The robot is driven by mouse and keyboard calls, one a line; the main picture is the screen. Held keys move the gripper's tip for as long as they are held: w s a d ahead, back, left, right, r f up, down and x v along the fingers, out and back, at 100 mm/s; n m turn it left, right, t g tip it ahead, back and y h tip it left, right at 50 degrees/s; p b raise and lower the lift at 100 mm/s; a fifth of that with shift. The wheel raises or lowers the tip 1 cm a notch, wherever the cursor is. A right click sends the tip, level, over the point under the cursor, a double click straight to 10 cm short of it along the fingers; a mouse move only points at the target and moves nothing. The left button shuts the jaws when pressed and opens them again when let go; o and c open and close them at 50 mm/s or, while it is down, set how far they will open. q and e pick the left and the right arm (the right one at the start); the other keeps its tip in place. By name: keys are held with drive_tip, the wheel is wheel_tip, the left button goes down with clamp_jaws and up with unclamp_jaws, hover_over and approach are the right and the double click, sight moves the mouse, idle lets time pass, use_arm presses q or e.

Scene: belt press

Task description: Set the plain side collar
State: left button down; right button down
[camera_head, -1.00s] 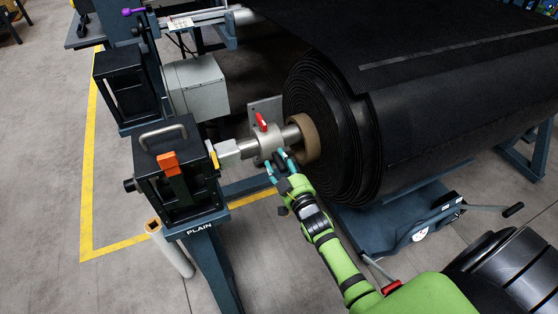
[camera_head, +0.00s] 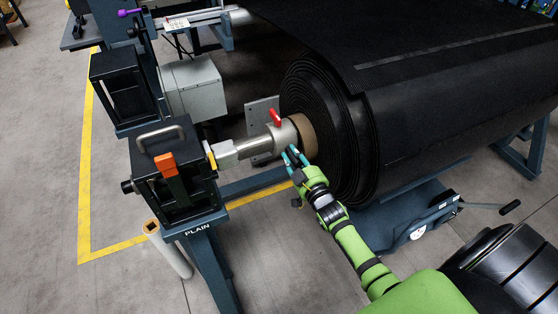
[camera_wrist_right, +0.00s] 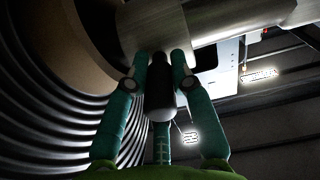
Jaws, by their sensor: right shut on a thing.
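The plain side collar (camera_head: 286,134) is a grey metal ring with a red lever (camera_head: 276,117). It sits around the bare shaft (camera_head: 248,147), right up by the brown core (camera_head: 307,136) of the black roll; I cannot tell whether they touch. My right gripper (camera_head: 294,157) is below the collar. In the right wrist view its teal fingers (camera_wrist_right: 163,62) are closed around a dark handle (camera_wrist_right: 160,98) that sticks out from the collar (camera_wrist_right: 148,28). The core (camera_wrist_right: 72,38) is at the left there. The left gripper is not in view.
The stand marked PLAIN (camera_head: 197,229) carries the shaft's left end, with a black housing (camera_head: 160,185) and an orange latch (camera_head: 166,164). The large black roll (camera_head: 335,120) is close right of my gripper. A blue lift cart (camera_head: 410,205) stands under the roll.

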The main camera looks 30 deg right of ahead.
drive_tip(key=shift+d+r, duration=0.3)
drive_tip(key=shift+d, duration=0.5)
drive_tip(key=c, duration=1.5)
unclamp_jaws()
drive_tip(key=shift+w, duration=0.1)
drive_tip(key=o, duration=0.4)
drive_tip(key=shift+d+f, duration=0.1)
drive_tip(key=shift+o, duration=0.2)
drive_tip(key=shift+f, duration=0.1)
